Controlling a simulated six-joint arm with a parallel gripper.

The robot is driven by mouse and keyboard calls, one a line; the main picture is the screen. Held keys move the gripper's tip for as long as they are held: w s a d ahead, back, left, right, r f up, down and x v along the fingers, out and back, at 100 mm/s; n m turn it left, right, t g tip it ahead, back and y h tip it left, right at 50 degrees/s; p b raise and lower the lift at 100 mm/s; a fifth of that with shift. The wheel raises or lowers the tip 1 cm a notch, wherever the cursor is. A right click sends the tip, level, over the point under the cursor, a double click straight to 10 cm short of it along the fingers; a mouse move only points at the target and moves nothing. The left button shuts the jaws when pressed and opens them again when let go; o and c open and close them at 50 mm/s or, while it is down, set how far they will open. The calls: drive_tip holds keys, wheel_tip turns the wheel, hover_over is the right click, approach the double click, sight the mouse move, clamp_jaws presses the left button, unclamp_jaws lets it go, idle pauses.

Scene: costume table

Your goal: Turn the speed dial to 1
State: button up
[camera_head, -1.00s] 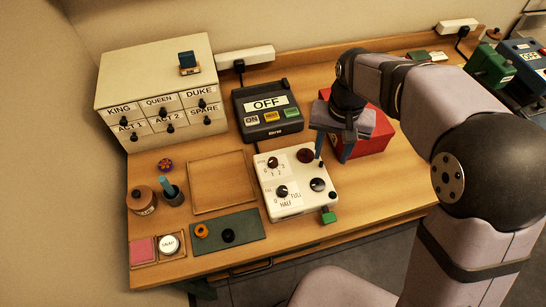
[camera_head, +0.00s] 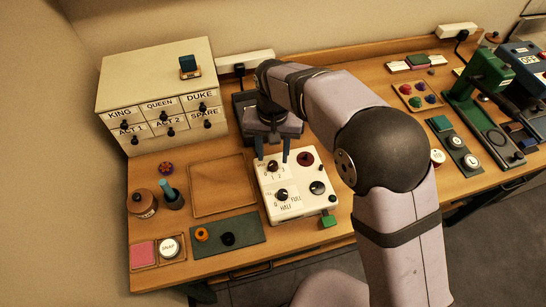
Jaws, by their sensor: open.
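The white control box (camera_head: 298,206) sits on the table near the front middle. Its upper left dial (camera_head: 272,166), marked 0, 1, 2, is black-knobbed; its lower left dial (camera_head: 282,195) is marked with HALF and FULL. I cannot read which mark either knob points to.
A drawer cabinet (camera_head: 155,88) stands behind left.

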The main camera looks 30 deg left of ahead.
sight(273, 163)
drive_tip(key=shift+f+p, duration=0.5)
drive_tip(key=shift+f, duration=1.35)
clamp_jaws()
drive_tip(key=n, duration=0.4)
drive_tip(key=shift+n, duration=2.4)
drive_tip(key=shift+r, duration=0.1)
